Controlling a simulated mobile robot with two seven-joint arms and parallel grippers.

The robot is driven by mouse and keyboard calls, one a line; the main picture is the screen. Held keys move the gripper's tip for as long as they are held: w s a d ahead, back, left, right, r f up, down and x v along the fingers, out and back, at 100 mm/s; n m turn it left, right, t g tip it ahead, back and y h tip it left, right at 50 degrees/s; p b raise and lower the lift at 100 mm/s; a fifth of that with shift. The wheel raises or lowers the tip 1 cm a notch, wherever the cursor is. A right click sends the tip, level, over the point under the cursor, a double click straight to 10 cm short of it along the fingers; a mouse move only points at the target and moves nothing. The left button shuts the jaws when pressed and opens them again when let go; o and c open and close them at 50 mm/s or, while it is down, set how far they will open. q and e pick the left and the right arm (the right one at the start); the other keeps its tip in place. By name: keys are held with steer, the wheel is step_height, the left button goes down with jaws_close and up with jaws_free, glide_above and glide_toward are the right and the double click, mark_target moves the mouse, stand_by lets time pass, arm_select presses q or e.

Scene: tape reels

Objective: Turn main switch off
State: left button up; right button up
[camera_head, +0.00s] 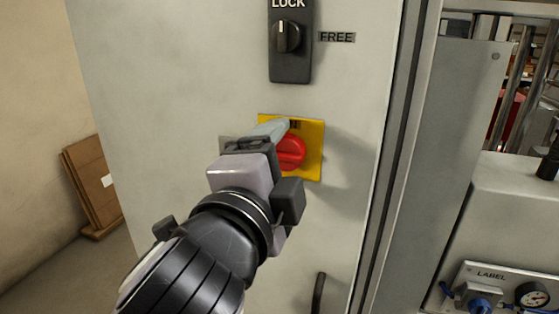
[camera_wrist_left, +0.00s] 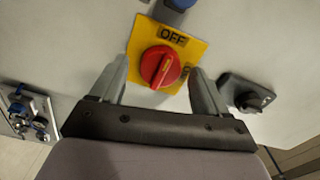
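The main switch is a red rotary knob (camera_head: 292,153) on a yellow plate (camera_head: 313,166) on the grey cabinet door. In the left wrist view the red knob (camera_wrist_left: 161,67) has a raised ridge, slightly tilted, with its upper end towards the OFF label (camera_wrist_left: 173,37). Another label at the plate's right side is partly hidden by a finger. My left gripper (camera_head: 273,129) is in front of the plate. In the wrist view the left gripper's fingers (camera_wrist_left: 160,68) are open, one on each side of the knob. I see no clear contact. My right gripper is not in view.
A black LOCK/FREE selector (camera_head: 290,42) sits above the switch. A dark door handle (camera_head: 318,294) is below. A blue part (camera_wrist_left: 180,3) shows at the wrist view's top edge. A LABEL panel with a gauge (camera_head: 531,295) is at right. Brown boards (camera_head: 93,185) lean at left.

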arm_select(q)
steer(key=b+v, duration=0.1)
steer(key=v, duration=0.6)
stand_by(0.4)
steer(key=w+a+f+n+g+y, duration=0.1)
steer(key=a+f+n+g+y, duration=0.3)
steer(key=f, duration=0.7)
steer(key=w+a+f+n+g+h, duration=0.1)
steer(key=a+f+n+g, duration=0.35)
steer(key=f, duration=0.65)
steer(key=s+a+f+n+g+y, duration=0.15)
steer(key=s+a+f+n, duration=0.25)
steer(key=s+a+f, duration=0.4)
steer(key=s+a+f+n+g+y, duration=0.1)
steer(key=s+a+f+n+g, duration=0.3)
steer(key=s+f, duration=0.45)
steer(key=w+d+f+t+h, duration=0.2)
steer(key=w+f+t, duration=0.5)
steer(key=f, duration=0.3)
steer(key=shift+w+d+p, duration=0.25)
steer(key=shift+w+p, duration=0.05)
steer(key=shift+w, duration=0.1)
